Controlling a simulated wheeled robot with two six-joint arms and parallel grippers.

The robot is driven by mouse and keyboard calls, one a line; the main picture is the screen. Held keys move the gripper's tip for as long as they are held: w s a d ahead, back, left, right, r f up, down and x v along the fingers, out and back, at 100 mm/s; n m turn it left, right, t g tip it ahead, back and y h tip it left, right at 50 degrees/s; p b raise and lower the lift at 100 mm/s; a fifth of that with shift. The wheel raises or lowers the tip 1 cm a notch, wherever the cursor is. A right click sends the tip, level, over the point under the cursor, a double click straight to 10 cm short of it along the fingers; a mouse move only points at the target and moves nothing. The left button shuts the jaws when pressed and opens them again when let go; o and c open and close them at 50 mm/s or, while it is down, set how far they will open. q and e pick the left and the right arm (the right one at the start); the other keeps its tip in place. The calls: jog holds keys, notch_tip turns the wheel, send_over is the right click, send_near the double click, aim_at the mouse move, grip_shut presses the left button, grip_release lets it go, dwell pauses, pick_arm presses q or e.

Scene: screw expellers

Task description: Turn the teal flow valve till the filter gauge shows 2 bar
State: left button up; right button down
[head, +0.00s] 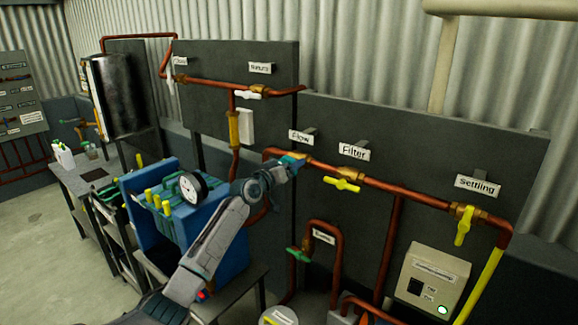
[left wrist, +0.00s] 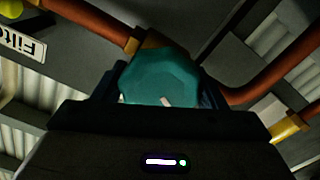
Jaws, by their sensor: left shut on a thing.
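The teal flow valve (head: 292,161) sits on the copper pipe under the "Flow" label (head: 301,137). In the left wrist view its teal faceted knob (left wrist: 160,80) fills the space between the fingers. My left gripper (head: 283,168) is shut on this knob, its arm reaching up from below. The filter gauge (head: 193,187) is a round white dial with a black rim at the blue filter press (head: 205,220). Its needle and numbers are too small to read. My right gripper is not in view.
A yellow valve handle (head: 342,185) is on the same pipe under the "Filter" label (head: 354,152), with another (head: 464,226) under "Settling" (head: 478,186). A control box (head: 432,280) with a green button stands lower right. Copper pipes run close around the left gripper.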

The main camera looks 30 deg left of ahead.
pick_arm(q)
jog(key=n+p, duration=0.2)
jog(key=n, duration=0.3)
jog(key=shift+r+n, duration=0.1)
jog(key=shift+n, duration=0.2)
jog(key=shift+n+p, duration=0.75)
jog(key=shift+n, duration=0.75)
jog(key=o, duration=1)
jog(key=shift+s+a+b, duration=0.15)
jog(key=shift+s, duration=1.65)
jog(key=shift+s+a+b, duration=0.15)
jog(key=shift+s+b, duration=0.05)
jog(key=shift+s, duration=1.6)
jog(key=shift+s+a+b, duration=0.15)
jog(key=shift+s, duration=1.65)
